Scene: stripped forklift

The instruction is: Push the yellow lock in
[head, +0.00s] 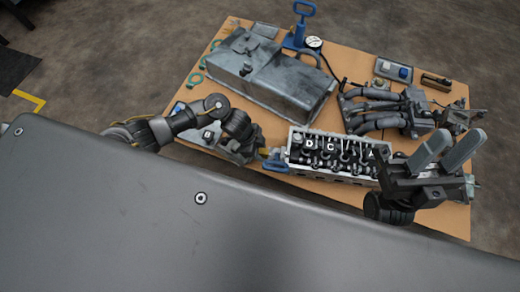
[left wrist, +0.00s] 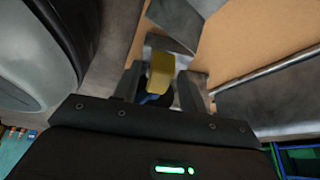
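The yellow lock (left wrist: 161,72) is a small rounded yellow piece in the left wrist view. It also shows as a small yellow spot in the head view (head: 263,152), near the left end of the engine head. My left gripper (left wrist: 160,88) has its two fingers apart, one on each side of the lock, with gaps visible between. In the head view my left gripper (head: 256,142) is small and partly hidden by its own arm. A dark part and a bit of blue show below the lock. My right gripper (head: 447,150) is open and empty, at the right above the table.
An engine head with lettered positions (head: 335,152) lies on the brown table (head: 340,62). A large grey metal case (head: 268,75) and a pipe manifold (head: 385,108) lie behind it. A blue handled tool (head: 299,28) stands at the back. A blue part (head: 276,166) lies near the lock.

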